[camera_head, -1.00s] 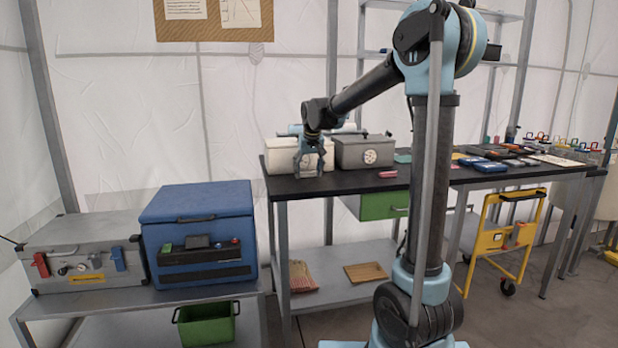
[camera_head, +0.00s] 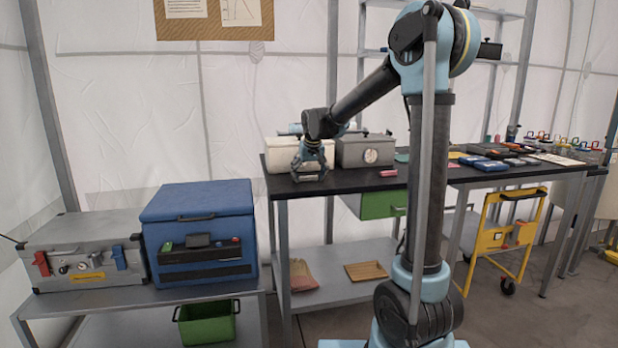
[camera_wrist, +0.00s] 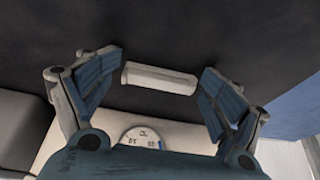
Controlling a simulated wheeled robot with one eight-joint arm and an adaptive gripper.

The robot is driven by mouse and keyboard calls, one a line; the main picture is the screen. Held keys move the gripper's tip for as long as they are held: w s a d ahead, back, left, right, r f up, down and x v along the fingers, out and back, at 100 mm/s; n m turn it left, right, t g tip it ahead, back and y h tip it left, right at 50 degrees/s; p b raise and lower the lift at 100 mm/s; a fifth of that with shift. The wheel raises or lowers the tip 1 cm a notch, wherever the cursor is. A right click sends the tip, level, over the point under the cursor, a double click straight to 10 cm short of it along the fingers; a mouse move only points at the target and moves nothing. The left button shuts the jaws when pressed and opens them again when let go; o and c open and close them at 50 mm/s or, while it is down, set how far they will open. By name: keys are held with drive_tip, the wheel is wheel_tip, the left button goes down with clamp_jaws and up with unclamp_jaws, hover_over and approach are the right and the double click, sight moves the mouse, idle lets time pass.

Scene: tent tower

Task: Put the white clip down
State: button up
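The white clip (camera_wrist: 159,79) is a short pale bar in the wrist view. It lies lengthwise between the two blue-grey fingers of my gripper (camera_wrist: 162,66), its ends close against the inner faces of the fingertips. The fingers are wide apart, with the clip spanning them. The dark table top (camera_wrist: 190,30) is right behind the clip; I cannot tell whether the clip touches it. In the head view my gripper (camera_head: 309,176) is low over the left end of the black-topped table (camera_head: 345,183), in front of the white box.
A white box (camera_head: 281,155) and a grey box (camera_head: 361,152) with a round dial stand behind my gripper. A pink object (camera_head: 388,173) lies to the right. A blue cooler (camera_head: 197,218) stands left on a lower bench. Free table top lies along the front edge.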

drive_tip(key=shift+r, duration=0.15)
drive_tip(key=shift+r, duration=0.25)
drive_tip(key=v, duration=1.1)
drive_tip(key=s+d+f, duration=0.3)
drive_tip(key=s+d, duration=0.8)
drive_tip(key=s+d+f+m, duration=0.1)
drive_tip(key=s+d+f, duration=0.3)
drive_tip(key=s+f, duration=0.3)
drive_tip(key=s+d+f+m+g, duration=0.1)
drive_tip(key=s+d+f, duration=0.3)
drive_tip(key=s+f, duration=0.3)
drive_tip(key=s+d+f+m+g+h, duration=0.1)
drive_tip(key=s+d+f, duration=0.4)
drive_tip(key=s+f, duration=0.3)
drive_tip(key=s, duration=0.4)
drive_tip(key=shift+s, duration=0.25)
drive_tip(key=shift+c, duration=0.6)
